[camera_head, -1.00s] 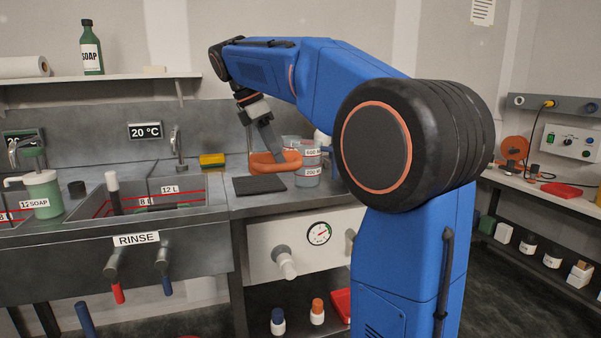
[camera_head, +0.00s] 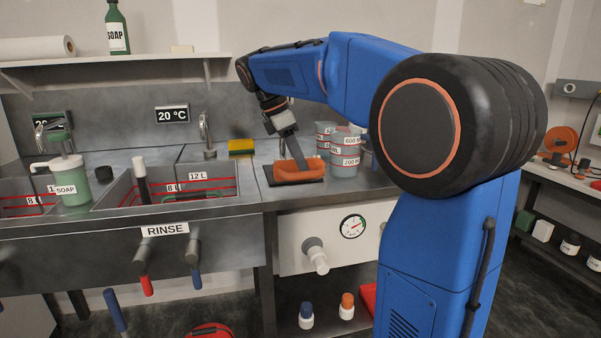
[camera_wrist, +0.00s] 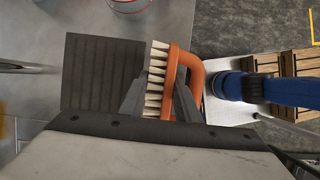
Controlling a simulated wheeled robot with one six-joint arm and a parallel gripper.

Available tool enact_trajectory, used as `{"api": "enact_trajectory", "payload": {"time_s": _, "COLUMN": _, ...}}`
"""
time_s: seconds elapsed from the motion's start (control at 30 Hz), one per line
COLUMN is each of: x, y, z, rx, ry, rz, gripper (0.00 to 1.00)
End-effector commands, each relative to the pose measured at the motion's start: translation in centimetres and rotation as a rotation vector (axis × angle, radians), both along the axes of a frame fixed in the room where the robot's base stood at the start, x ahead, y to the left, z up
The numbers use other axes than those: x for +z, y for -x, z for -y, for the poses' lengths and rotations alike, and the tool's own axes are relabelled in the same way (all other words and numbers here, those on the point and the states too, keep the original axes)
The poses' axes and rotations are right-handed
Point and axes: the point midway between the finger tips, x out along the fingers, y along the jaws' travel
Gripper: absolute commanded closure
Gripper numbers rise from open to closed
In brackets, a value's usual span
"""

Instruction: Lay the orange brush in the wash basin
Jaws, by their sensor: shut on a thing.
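The orange brush (camera_head: 300,172) has pale bristles, seen in the wrist view (camera_wrist: 157,80), and a looped orange handle. My gripper (camera_head: 298,158) is shut on the brush; its dark fingers (camera_wrist: 160,105) show on either side in the wrist view. The brush is over or on the dark mat (camera_head: 272,176) on the counter; I cannot tell whether it touches. A basin labelled RINSE (camera_head: 165,230) is left of it, with red level lines. Another basin (camera_head: 28,205) is at the far left, cut by the picture edge; its label is not in view.
Measuring cups (camera_head: 345,155) stand close to the right of the brush. A yellow sponge (camera_head: 241,147) lies behind the mat. A tap (camera_head: 205,135), a soap dispenser (camera_head: 70,182) and a black-and-white upright tool (camera_head: 141,180) stand at the basins.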

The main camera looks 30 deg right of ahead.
Motion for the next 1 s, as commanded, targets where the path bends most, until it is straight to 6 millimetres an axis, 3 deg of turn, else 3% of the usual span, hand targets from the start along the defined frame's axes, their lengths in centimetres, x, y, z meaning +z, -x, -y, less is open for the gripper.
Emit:
{"api": "enact_trajectory", "payload": {"time_s": 0.2, "x": -2.9, "y": 0.1, "z": 0.0, "rx": 0.000, "ry": 0.000, "rz": -0.002, "gripper": 0.99}}
{"api": "enact_trajectory", "payload": {"time_s": 0.6, "x": -3.4, "y": 0.0, "z": 0.0, "rx": 0.001, "ry": 0.000, "rz": -0.001, "gripper": 0.99}}
{"api": "enact_trajectory", "payload": {"time_s": 0.63, "x": -3.4, "y": 0.0, "z": 0.0, "rx": 0.000, "ry": 0.000, "rz": -0.001, "gripper": 0.66}}
{"api": "enact_trajectory", "payload": {"time_s": 0.7, "x": -3.4, "y": 0.0, "z": 0.0, "rx": 0.000, "ry": 0.000, "rz": 0.000, "gripper": 0.52}}
{"api": "enact_trajectory", "payload": {"time_s": 1.0, "x": -3.3, "y": 0.0, "z": 0.0, "rx": 0.000, "ry": 0.000, "rz": 0.000, "gripper": 0.52}}
